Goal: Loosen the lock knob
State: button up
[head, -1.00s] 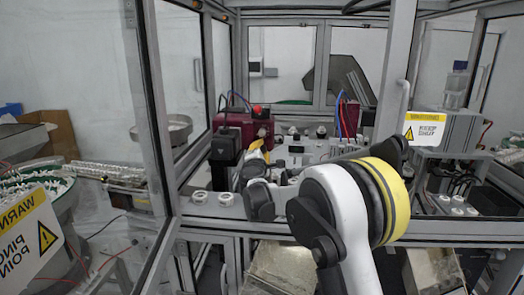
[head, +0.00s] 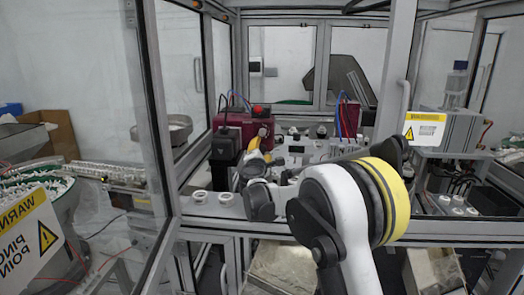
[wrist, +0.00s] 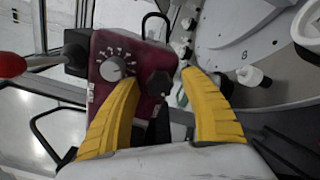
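A maroon box (wrist: 128,48) carries a round grey dial (wrist: 117,68) with white marks around it and a dark faceted knob (wrist: 158,84), which looks like the lock knob. My gripper (wrist: 160,79) is open, with its two yellow fingers apart. In the wrist view the dark knob shows between the fingertips, with gaps on both sides; I see no contact. The left finger lies just below the dial. In the head view the maroon box (head: 262,128) stands inside the cell, and my gripper (head: 260,151) is at its front, with the knob hard to make out.
A red ball handle (wrist: 12,65) sticks out left of the box. A round grey plate (wrist: 245,45) with small white-and-dark fittings lies to the right. In the head view, frame posts (head: 152,120) flank the opening, and white ring parts (head: 226,197) sit on the front ledge.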

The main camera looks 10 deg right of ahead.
jog(key=v, duration=1.2)
